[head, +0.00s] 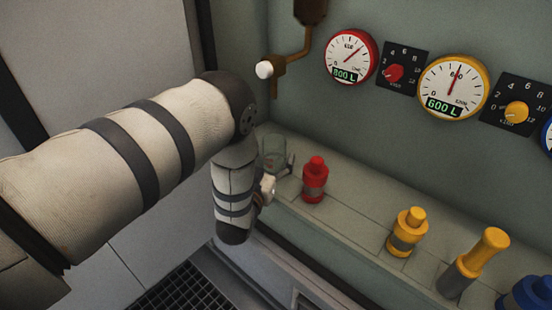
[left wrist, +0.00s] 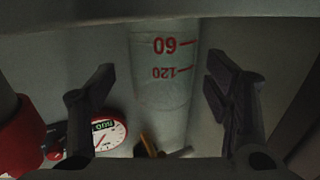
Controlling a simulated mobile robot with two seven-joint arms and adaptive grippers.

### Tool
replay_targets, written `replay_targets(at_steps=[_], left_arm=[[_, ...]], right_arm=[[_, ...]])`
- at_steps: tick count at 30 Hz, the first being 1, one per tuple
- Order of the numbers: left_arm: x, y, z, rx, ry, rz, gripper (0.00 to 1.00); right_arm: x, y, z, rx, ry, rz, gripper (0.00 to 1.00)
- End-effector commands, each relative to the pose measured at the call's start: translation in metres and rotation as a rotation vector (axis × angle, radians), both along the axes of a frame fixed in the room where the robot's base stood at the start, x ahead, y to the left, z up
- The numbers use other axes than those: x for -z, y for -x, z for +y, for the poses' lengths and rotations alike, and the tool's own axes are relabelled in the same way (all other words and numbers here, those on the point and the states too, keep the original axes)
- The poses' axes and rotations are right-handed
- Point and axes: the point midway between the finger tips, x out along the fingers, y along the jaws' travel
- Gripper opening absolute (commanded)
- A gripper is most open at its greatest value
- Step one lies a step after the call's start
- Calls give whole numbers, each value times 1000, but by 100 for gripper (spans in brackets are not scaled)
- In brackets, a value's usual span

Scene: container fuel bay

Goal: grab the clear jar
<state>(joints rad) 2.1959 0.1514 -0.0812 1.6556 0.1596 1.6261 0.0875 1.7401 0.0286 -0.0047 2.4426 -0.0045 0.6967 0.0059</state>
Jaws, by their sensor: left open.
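The clear jar (head: 273,148) stands at the left end of the grey ledge, partly hidden behind my left arm and gripper. In the left wrist view the jar (left wrist: 165,95) shows upside down, with red marks "60" and "120". My left gripper (head: 280,179) is at the jar in the head view. In the left wrist view its two fingers (left wrist: 162,82) are open, one on each side of the jar, with visible gaps. Whether either finger touches the jar cannot be told. My right gripper is in neither view.
A red plug (head: 314,182) stands on the ledge just right of the jar. Yellow plugs (head: 407,233) and a blue one (head: 528,293) stand farther right. A brass pipe with a white knob (head: 264,69) is on the wall above, beside a red gauge (head: 350,56).

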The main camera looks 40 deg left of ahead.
Motion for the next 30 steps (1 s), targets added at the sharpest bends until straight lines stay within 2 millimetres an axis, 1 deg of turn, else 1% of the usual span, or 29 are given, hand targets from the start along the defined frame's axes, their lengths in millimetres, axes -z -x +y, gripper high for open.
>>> replay_targets(at_steps=[1, 3, 5, 12, 14, 15, 17, 18, 19, 20, 22, 23, 30], left_arm=[[8, -8, 6, -1, -1, 1, 71], [6, -19, 9, -1, 1, 0, 71], [6, -25, 10, -1, 1, 1, 71], [4, -28, 11, 0, 2, 2, 71], [4, -28, 11, 0, 2, 2, 58], [4, -27, 11, 0, 2, 2, 49], [4, -27, 11, 0, 2, 2, 35], [4, -27, 11, 0, 2, 3, 26], [4, -27, 11, 0, 2, 3, 19], [4, -27, 11, 0, 2, 3, 16], [4, -27, 11, 0, 2, 2, 16], [4, -27, 11, 0, 2, 2, 12], [3, -27, 11, 0, 2, 2, 12]], right_arm=[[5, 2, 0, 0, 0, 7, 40], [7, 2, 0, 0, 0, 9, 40], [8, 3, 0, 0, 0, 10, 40], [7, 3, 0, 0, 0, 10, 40], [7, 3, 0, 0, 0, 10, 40], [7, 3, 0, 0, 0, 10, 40], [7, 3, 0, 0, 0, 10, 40], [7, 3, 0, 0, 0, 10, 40], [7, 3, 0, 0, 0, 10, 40], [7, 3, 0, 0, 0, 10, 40], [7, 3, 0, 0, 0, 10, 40], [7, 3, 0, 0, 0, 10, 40], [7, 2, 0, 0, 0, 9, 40]])
